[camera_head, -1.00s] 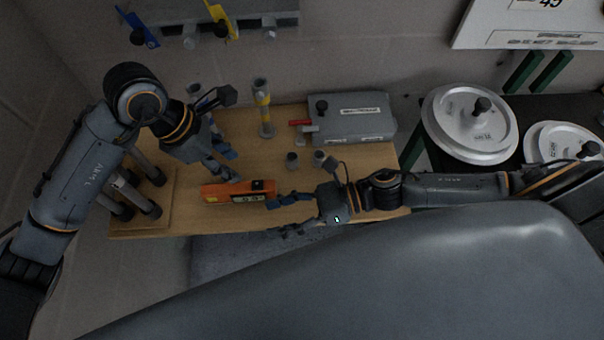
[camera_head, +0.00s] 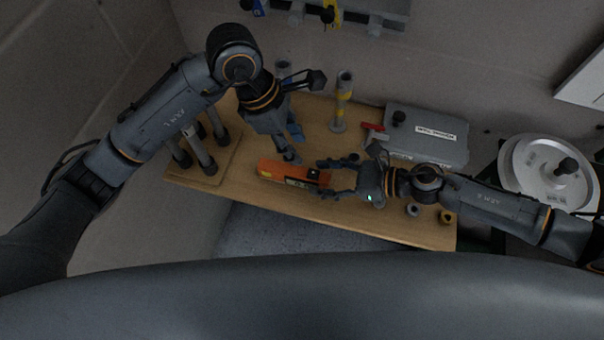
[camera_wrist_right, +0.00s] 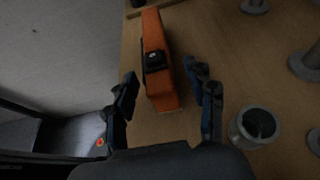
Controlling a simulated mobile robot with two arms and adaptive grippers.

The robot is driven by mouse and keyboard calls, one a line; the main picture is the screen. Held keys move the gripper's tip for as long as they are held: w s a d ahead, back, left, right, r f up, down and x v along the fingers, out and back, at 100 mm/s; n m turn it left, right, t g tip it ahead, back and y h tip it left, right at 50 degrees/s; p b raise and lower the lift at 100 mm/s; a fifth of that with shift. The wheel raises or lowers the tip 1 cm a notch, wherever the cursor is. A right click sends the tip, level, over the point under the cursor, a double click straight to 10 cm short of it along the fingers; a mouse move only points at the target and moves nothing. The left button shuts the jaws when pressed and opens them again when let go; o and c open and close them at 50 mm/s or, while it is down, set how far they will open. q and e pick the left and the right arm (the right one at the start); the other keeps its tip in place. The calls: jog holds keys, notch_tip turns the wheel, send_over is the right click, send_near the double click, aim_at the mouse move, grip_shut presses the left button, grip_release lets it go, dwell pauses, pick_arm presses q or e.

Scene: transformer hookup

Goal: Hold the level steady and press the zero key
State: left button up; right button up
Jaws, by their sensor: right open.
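The orange level (camera_head: 275,170) lies on the wooden bench top, with a small display on its front side and a dark patch bearing a light key (camera_head: 313,173) on top near its right end. My left gripper (camera_head: 293,148) points down at the level's back edge, left of the key; whether it touches is unclear, as is its finger opening. My right gripper (camera_head: 325,178) is open at the level's right end. In the right wrist view the level (camera_wrist_right: 154,32) extends between the spread fingers (camera_wrist_right: 165,90), with visible gaps on both sides.
A grey box (camera_head: 430,150) with a red-handled part (camera_head: 375,133) stands at the back right. A yellow-banded post (camera_head: 342,100) stands behind the level. Grey posts (camera_head: 200,150) stand at the left. A small cup (camera_wrist_right: 255,127) sits close to the right gripper.

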aim_at(301, 177)
jog(key=x, duration=0.6)
pick_arm(q)
jog(key=shift+c, duration=0.2)
pick_arm(e)
grip_shut()
pick_arm(q)
jog(key=shift+r, duration=0.1)
jog(key=c, duration=0.4)
jog(key=shift+d+r, duration=0.25)
jog(key=shift+d, duration=0.05)
jog(key=c, duration=0.3)
jog(key=d+r, duration=0.1)
jog(key=d+r+m+y, duration=0.1)
jog(key=d+r+y, duration=0.1)
jog(key=shift+s+d+r+m, duration=0.15)
jog(key=shift+s+r+m, duration=0.15)
grip_shut()
jog(key=shift+s+d+r+t+y, duration=0.1)
jog(key=shift+r+t+y, duration=0.2)
jog(key=shift+r+y, duration=0.6)
jog(key=shift+f, duration=0.2)
